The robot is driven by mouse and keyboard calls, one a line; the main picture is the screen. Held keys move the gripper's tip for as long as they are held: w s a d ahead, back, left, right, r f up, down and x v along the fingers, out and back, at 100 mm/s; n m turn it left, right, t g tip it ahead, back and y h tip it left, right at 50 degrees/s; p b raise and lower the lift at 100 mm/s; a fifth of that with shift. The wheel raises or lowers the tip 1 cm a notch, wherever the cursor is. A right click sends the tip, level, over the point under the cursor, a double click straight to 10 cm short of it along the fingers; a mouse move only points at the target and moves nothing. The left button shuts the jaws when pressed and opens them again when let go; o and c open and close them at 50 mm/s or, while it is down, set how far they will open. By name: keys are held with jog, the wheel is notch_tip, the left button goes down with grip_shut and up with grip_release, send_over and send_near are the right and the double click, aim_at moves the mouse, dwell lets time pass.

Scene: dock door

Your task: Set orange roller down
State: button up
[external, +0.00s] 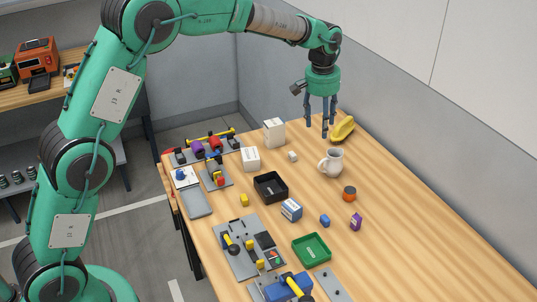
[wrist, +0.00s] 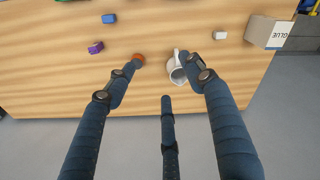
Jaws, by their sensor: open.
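The orange roller (external: 349,193) is a short orange and dark cylinder on the bare wooden table, right of the table's middle. It also shows in the wrist view (wrist: 139,57), just beyond the tip of the left finger. My gripper (external: 320,130) is open and empty, held above the far right part of the table, apart from the roller. In the wrist view its three blue fingers (wrist: 160,74) are spread with nothing between them touching.
A white mug (external: 332,162) stands between gripper and roller. A banana (external: 343,128) lies near the far edge by the wall. A purple box (external: 356,221), a blue block (external: 324,220) and a green tray (external: 311,250) are nearer. The table's right side is clear.

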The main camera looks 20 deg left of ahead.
jog(key=s+a+r+t, duration=0.1)
jog(key=s+a+r, duration=0.75)
jog(key=a, duration=0.45)
jog(key=s+a+r+t, duration=0.1)
jog(key=s+a+r, duration=0.75)
jog(key=a, duration=0.35)
jog(key=s+a+f+t, duration=0.1)
jog(key=s+a, duration=0.4)
jog(key=s, duration=0.3)
jog(key=s+a+f+t, duration=0.1)
jog(key=s+a, duration=0.4)
jog(key=s, duration=0.4)
jog(key=s+a+f+n, duration=0.1)
jog(key=s+a, duration=0.4)
jog(key=s, duration=0.4)
jog(key=shift+a+f+t, duration=0.25)
jog(key=shift+t, duration=0.15)
